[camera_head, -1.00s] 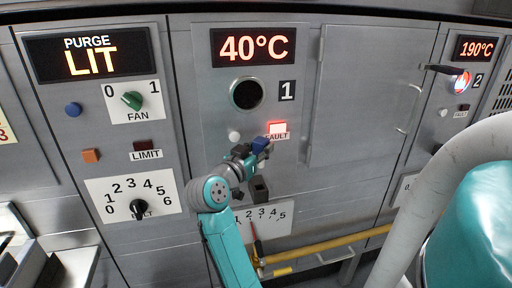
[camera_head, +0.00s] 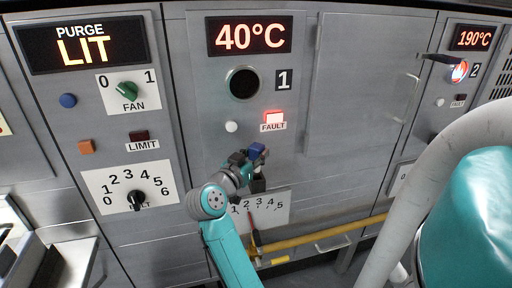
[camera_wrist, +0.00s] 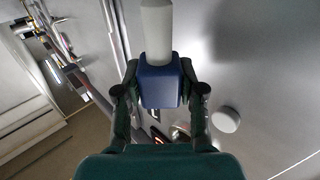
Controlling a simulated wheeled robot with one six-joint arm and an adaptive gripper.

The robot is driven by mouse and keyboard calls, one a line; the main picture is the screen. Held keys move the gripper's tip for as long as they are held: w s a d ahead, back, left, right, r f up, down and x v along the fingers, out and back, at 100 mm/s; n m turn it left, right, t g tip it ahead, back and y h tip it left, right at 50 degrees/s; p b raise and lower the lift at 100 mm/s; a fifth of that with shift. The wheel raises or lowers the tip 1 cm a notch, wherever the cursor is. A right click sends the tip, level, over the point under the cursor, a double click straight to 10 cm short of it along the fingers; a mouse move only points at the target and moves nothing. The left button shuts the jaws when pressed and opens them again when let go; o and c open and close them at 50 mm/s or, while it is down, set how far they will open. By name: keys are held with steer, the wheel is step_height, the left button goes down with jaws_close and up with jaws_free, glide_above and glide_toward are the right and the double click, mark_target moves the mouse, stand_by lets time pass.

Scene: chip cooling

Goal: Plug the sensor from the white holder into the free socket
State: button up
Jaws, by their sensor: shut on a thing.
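The sensor has a blue body (camera_wrist: 160,84) and a pale white cylindrical probe (camera_wrist: 157,30) in the wrist view. My gripper (camera_wrist: 160,76) is shut on the blue body, a finger on each side, with the probe pointing away past the fingertips. In the head view the blue body (camera_head: 257,150) shows at the end of my gripper (camera_head: 247,158), in front of panel 1 below the FAULT label. A dark block (camera_head: 259,184) lies just below it, partly hidden; I cannot tell whether it is a socket. I cannot make out the white holder.
A round dark opening (camera_head: 244,83) sits under the 40°C display (camera_head: 249,36). A white button (camera_head: 231,127) and the lit FAULT lamp (camera_head: 274,117) are above my gripper. A yellow rail (camera_head: 320,237) runs low along the panel. A large pale curved pipe (camera_head: 430,180) stands at right.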

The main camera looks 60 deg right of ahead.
mark_target(256, 170)
steer(key=shift+f, duration=0.45)
steer(key=shift+f, duration=2.55)
stand_by(1.0)
steer(key=o, duration=1.3)
steer(key=shift+c, duration=0.2)
steer(key=shift+a, duration=0.1)
steer(key=a, duration=1.1)
steer(key=shift+w+a, duration=0.4)
steer(key=shift+w, duration=0.05)
steer(key=shift+s, duration=0.1)
